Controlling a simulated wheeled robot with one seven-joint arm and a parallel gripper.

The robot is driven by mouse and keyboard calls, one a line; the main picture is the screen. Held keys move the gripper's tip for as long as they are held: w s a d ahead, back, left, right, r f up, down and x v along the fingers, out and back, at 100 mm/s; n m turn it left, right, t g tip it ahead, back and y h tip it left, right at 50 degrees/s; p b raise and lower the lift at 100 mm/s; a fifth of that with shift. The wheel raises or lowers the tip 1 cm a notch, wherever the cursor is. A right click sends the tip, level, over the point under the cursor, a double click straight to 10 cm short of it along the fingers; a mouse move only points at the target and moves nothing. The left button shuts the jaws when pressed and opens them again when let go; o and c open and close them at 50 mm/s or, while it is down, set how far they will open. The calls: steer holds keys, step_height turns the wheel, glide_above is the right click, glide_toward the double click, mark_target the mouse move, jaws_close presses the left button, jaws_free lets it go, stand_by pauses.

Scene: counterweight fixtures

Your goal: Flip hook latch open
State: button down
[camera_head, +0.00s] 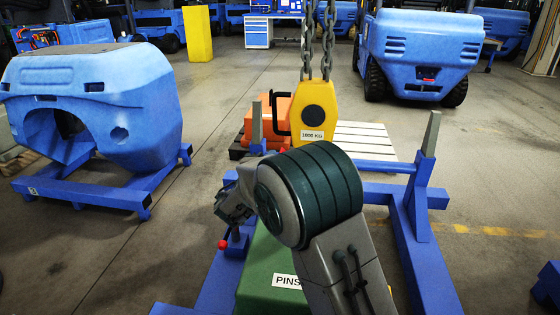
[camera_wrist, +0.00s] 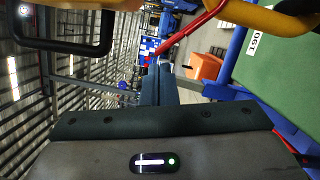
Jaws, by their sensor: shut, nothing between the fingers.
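The yellow hook block (camera_head: 315,110), marked 1000 KG, hangs on two chains, with a black handle on its left side. Its lower part and hook are hidden behind my arm in the head view. In the wrist view, part of a yellow hook (camera_wrist: 272,18) curves in at the upper right. A thin red bar (camera_wrist: 185,37), likely the latch, slants from near it down to my fingertips. My gripper (camera_wrist: 155,66) is shut and empty, its tips close to the bar's lower end; I cannot tell if they touch. In the head view my gripper (camera_head: 232,208) is partly hidden by my wrist.
A green box (camera_head: 265,275) labelled PINS stands under my arm. A blue frame (camera_head: 425,235) with uprights surrounds it. The black handle (camera_wrist: 65,45) fills the wrist view's upper left. A blue counterweight (camera_head: 95,105) stands left.

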steer(key=p+v, duration=0.1)
steer(key=v, duration=0.8)
steer(key=shift+s+p, duration=0.35)
steer(key=shift+s, duration=0.1)
steer(key=shift+f, duration=0.15)
